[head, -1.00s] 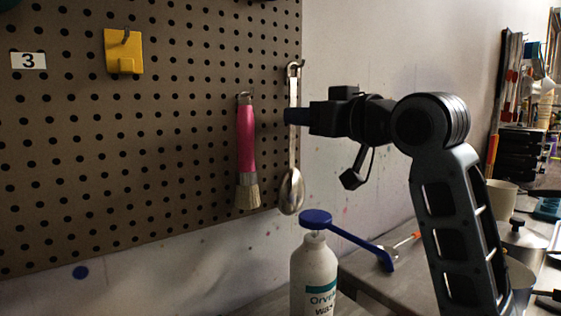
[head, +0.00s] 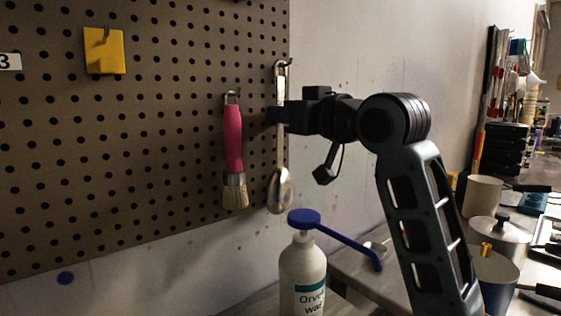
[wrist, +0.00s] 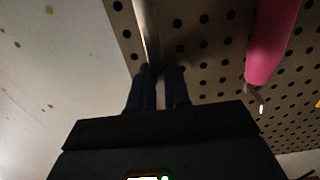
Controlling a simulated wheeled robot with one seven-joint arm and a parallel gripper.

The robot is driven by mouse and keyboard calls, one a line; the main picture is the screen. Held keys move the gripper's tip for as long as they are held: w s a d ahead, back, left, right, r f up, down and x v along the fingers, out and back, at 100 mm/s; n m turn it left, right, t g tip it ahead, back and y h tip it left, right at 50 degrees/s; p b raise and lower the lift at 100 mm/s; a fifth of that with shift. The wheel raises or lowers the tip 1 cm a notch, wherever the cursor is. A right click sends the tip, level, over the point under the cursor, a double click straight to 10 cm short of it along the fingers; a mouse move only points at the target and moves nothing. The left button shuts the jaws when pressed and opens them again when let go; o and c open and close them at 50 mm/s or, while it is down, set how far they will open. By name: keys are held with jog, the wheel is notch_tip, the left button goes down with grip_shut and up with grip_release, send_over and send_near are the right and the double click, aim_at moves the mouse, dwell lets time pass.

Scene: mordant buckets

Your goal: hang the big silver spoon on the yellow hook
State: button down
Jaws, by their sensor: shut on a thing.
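The big silver spoon (head: 280,187) hangs upright, bowl down, near the right edge of the pegboard. Its top end is at a dark hook (head: 281,65); I cannot tell whether it still bears on that hook. My gripper (head: 274,116) reaches in from the right and is shut on the upper part of the handle. In the wrist view the handle (wrist: 147,25) runs down between my two dark fingers (wrist: 158,76). The yellow hook (head: 104,52) is at the upper left of the pegboard, with nothing hanging on it.
A pink-handled brush (head: 233,140) hangs just left of the spoon. A white bottle (head: 302,270) with a blue spoon-like tool (head: 304,217) across its top stands below. Pots (head: 497,240) stand at the right. The pegboard (head: 150,130) between brush and yellow hook is clear.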

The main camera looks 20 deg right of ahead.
jog(key=shift+r, duration=0.25)
dwell(0.4)
jog(key=shift+r+p, duration=0.3)
jog(key=shift+p, duration=0.3)
jog(key=shift+s, duration=0.1)
jog(key=p+v, duration=0.1)
jog(key=v, duration=0.6)
jog(key=shift+s, duration=0.15)
dwell(0.9)
